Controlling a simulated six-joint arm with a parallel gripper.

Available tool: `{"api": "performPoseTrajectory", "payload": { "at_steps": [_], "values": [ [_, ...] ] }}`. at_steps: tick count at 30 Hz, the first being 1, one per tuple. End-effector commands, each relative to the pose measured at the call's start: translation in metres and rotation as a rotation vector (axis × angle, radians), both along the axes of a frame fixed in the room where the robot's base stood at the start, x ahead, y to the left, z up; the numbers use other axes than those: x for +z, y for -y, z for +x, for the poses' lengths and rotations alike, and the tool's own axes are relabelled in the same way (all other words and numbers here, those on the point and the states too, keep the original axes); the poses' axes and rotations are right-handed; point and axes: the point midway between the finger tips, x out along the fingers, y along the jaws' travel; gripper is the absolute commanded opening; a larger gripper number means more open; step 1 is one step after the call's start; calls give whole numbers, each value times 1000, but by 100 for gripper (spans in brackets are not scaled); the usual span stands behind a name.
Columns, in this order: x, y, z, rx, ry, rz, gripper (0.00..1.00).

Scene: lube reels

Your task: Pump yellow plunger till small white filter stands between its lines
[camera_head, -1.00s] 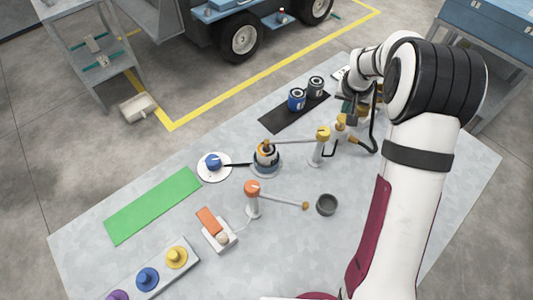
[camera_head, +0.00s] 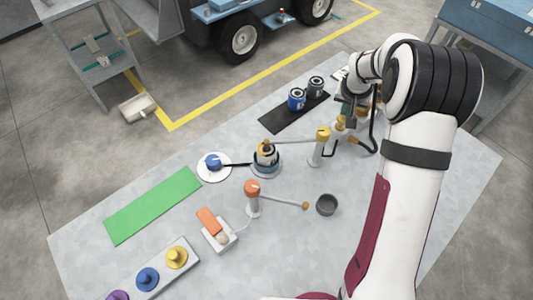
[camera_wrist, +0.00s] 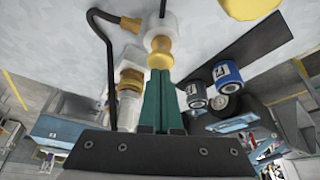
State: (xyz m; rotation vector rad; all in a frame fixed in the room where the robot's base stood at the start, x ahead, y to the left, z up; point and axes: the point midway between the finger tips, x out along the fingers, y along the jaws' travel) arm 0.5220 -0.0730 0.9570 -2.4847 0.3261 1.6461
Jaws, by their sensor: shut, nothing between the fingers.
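The yellow plunger (camera_wrist: 160,53) sticks out of a white cylindrical body (camera_wrist: 159,24) in the wrist view. My gripper (camera_wrist: 160,78) has its green fingers shut together and empty, with the tips at the plunger's end. They look in contact or very nearly so; I cannot tell which. Beside them stands a clear cylinder with a yellow collar (camera_wrist: 131,78). It looks pale inside, but I cannot make out the small white filter or any lines. In the head view the plunger (camera_head: 340,125) is small and partly hidden by my wrist.
A black hose (camera_wrist: 101,40) curves beside the plunger body. Blue and grey cans (camera_head: 297,99) stand on a black mat (camera_head: 277,122). A yellow-topped post with a long arm (camera_head: 322,134) stands close on the left. The table's front right is clear.

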Motion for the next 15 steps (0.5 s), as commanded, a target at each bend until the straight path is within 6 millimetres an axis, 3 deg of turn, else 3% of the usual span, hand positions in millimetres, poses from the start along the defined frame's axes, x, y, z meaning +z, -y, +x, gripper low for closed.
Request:
{"api": "performPoseTrajectory", "payload": {
  "at_steps": [15],
  "values": [
    [-22,0,0,0,-2,1,0]
  ]
}}
